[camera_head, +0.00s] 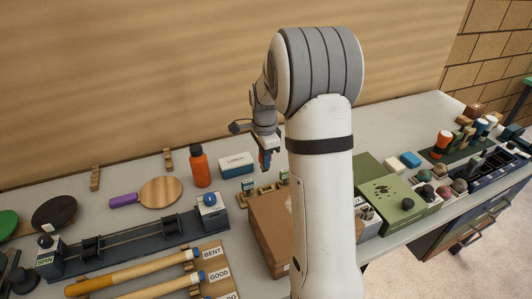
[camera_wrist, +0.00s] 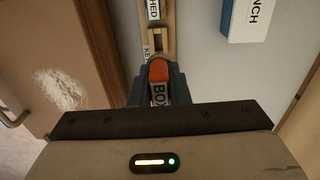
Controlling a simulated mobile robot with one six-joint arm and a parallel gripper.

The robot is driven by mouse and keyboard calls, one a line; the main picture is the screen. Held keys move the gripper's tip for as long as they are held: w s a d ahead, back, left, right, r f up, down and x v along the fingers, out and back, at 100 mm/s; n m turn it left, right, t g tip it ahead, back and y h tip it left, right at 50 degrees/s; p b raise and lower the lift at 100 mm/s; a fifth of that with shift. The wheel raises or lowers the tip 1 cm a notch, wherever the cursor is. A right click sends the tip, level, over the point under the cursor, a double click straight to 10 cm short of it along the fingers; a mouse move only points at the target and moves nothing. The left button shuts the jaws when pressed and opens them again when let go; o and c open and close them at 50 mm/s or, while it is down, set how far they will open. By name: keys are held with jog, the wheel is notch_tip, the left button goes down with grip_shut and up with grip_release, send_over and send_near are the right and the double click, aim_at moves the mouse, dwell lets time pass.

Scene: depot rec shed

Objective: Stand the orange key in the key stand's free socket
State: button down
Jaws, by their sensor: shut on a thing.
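In the wrist view my gripper (camera_wrist: 158,88) is shut on the orange key (camera_wrist: 158,71). The key's orange end and a white label with partly hidden black letters show between the dark fingers. The wooden key stand (camera_wrist: 143,42) lies just beyond the fingertips, with a label ending in "HED" and another partly covered one. In the head view my gripper (camera_head: 265,161) points down above the key stand (camera_head: 243,201), which stands behind the brown box. The key's lower end and its gap to the stand are hidden, and I cannot make out the free socket.
A brown box (camera_head: 270,226) stands close in front of the stand. The white and blue lunch box (camera_head: 237,164) is behind it, with an orange bottle (camera_head: 199,166) to the left. A green case (camera_head: 387,205) is to the right. My arm hides part of the bench.

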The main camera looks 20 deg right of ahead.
jog(key=shift+s+d+f+b, duration=0.15)
jog(key=shift+f+b, duration=0.4)
jog(key=shift+f, duration=0.3)
jog(key=shift+d+f+b, duration=0.1)
jog(key=shift+f+b, duration=0.45)
jog(key=shift+f, duration=0.25)
jog(key=shift+f+b, duration=1.2)
jog(key=shift+f, duration=0.65)
jog(key=shift+f+b, duration=0.95)
jog(key=shift+f, duration=0.25)
jog(key=c, duration=1.3)
grip_release()
jog(key=shift+r, duration=0.15)
jog(key=shift+r+p, duration=2.95)
jog(key=shift+r, duration=1.4)
